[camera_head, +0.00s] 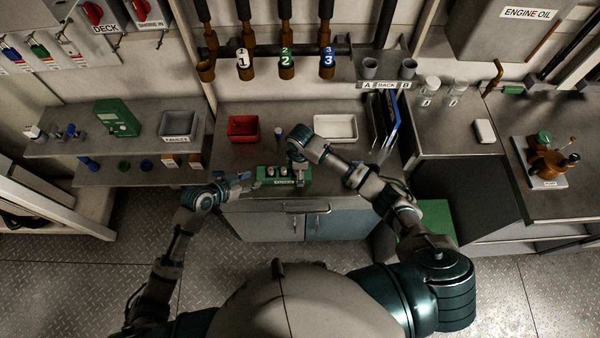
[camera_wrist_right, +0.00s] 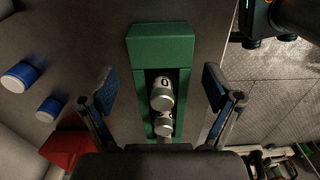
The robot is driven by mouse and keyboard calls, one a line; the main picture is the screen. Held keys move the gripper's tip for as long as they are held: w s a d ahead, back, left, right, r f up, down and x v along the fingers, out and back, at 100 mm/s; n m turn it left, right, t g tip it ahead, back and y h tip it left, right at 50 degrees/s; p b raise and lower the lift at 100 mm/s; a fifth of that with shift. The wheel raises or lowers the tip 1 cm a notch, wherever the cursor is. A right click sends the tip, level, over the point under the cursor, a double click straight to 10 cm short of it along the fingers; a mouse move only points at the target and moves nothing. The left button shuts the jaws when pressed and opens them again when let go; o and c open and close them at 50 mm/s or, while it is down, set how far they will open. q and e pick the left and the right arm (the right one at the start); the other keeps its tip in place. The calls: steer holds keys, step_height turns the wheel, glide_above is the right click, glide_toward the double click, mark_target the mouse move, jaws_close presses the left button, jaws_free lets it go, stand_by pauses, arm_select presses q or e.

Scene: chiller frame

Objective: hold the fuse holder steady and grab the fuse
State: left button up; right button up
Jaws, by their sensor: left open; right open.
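The green fuse holder (camera_head: 268,173) lies at the front edge of the middle bench, with small pale cylindrical fuses in it. In the right wrist view the green holder (camera_wrist_right: 160,48) has a recess with silver fuses (camera_wrist_right: 162,95) in a row. My right gripper (camera_wrist_right: 160,88) is open, its two fingers apart on either side of the holder, without visible contact. In the head view my right gripper (camera_head: 298,176) is above the holder's right part and partly hides it. My left gripper (camera_head: 244,180) is open at the holder's left end; whether it touches is unclear.
A red bin (camera_head: 243,128) and a white tray (camera_head: 335,127) stand behind the holder. A grey bin (camera_head: 179,125) and green box (camera_head: 117,118) stand on the left shelf.

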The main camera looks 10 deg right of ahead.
steer(key=shift+a+f, duration=0.15)
steer(key=shift+f, duration=0.45)
steer(key=shift+a+f, duration=0.15)
steer(key=shift+f, duration=0.4)
arm_select(q)
steer(key=shift+a, duration=0.3)
